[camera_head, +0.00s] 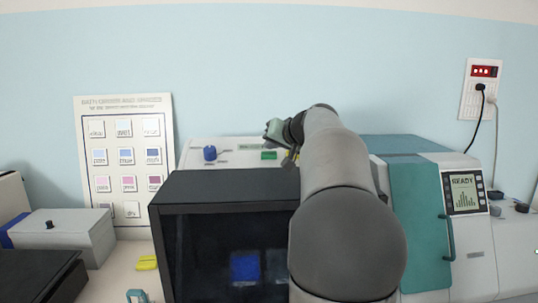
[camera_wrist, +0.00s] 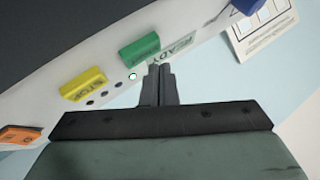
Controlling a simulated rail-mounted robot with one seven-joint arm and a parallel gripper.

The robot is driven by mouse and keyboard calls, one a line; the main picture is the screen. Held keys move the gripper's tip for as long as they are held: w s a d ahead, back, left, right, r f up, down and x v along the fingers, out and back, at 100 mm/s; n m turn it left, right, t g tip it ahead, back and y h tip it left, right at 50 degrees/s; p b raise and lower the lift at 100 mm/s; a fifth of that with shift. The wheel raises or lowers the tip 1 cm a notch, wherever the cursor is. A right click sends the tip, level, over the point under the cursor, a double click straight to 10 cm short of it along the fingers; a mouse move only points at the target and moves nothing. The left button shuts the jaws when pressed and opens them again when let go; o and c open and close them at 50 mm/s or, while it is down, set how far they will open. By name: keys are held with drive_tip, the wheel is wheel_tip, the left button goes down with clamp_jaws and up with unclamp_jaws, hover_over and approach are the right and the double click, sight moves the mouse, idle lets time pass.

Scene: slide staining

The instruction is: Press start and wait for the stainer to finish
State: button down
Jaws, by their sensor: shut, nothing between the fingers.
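A green button (camera_wrist: 139,48) sits on a white panel (camera_head: 190,160) in the wrist view, beside a READY label (camera_wrist: 178,46). A yellow STOP button (camera_wrist: 83,84) is to its left, and a small light (camera_wrist: 132,76) shows pale green. My gripper (camera_wrist: 160,70) is shut and empty, its fingertips just below the green button in the picture; I cannot tell whether they touch it. In the head view the green button (camera_head: 268,155) shows on the panel behind a black case, and my arm hides the fingers.
The black case (camera_head: 225,185) with a dark window stands in front of the panel. A blue knob (camera_head: 209,153) is on the panel's left. A teal and white machine (camera_head: 415,230) with a READY screen (camera_head: 464,193) stands right. A grey box (camera_head: 65,235) is at left.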

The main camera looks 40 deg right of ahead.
drive_tip(key=shift+f, duration=0.1)
drive_tip(key=shift+w+d+f+b, duration=0.1)
drive_tip(key=shift+w+f+b, duration=0.05)
drive_tip(key=shift+f+b, duration=0.3)
